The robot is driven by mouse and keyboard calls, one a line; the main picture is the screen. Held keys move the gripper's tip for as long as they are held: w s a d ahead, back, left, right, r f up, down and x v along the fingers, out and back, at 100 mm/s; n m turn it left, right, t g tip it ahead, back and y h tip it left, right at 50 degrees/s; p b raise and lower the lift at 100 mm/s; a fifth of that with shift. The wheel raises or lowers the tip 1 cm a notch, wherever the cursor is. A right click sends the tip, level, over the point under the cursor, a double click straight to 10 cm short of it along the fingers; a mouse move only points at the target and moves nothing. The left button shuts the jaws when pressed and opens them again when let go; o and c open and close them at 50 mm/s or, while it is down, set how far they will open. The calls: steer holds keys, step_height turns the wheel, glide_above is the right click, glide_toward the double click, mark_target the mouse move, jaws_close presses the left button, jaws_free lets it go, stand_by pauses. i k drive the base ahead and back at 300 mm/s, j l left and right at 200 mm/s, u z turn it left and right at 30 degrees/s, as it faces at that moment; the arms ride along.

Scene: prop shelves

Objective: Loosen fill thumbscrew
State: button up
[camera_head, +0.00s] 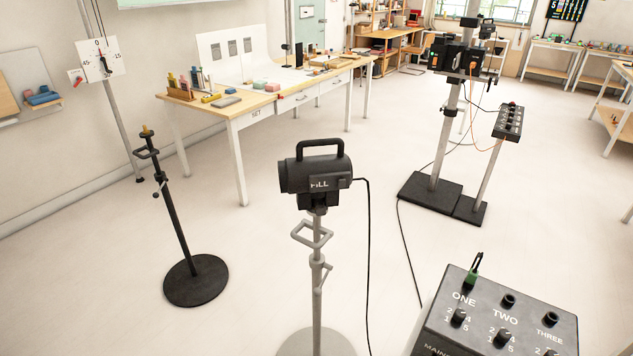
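The black fill lamp (300,178), marked "FILL" and with a handle on top, is upright on a grey stand (317,315) in the middle of the view. A grey squared loop (312,234) sticks out from the stand below the lamp. A smaller fitting (325,276) sits on the pole lower down. I cannot tell which of these is the thumbscrew, or how tight it is. My gripper is not in view.
A control box (450,315) with dials and a green plug (473,271) stands at lower right. A cable (368,260) hangs from the lamp to the floor. A black round-based stand (178,220) is at left. Open floor lies around the fill stand; a workbench (260,108) is behind.

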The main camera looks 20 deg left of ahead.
mark_target(320, 208)
steer(key=k+j+u, duration=0.15)
steer(key=u, duration=0.2)
steer(key=k+j+u, duration=0.25)
steer(key=u, duration=0.15)
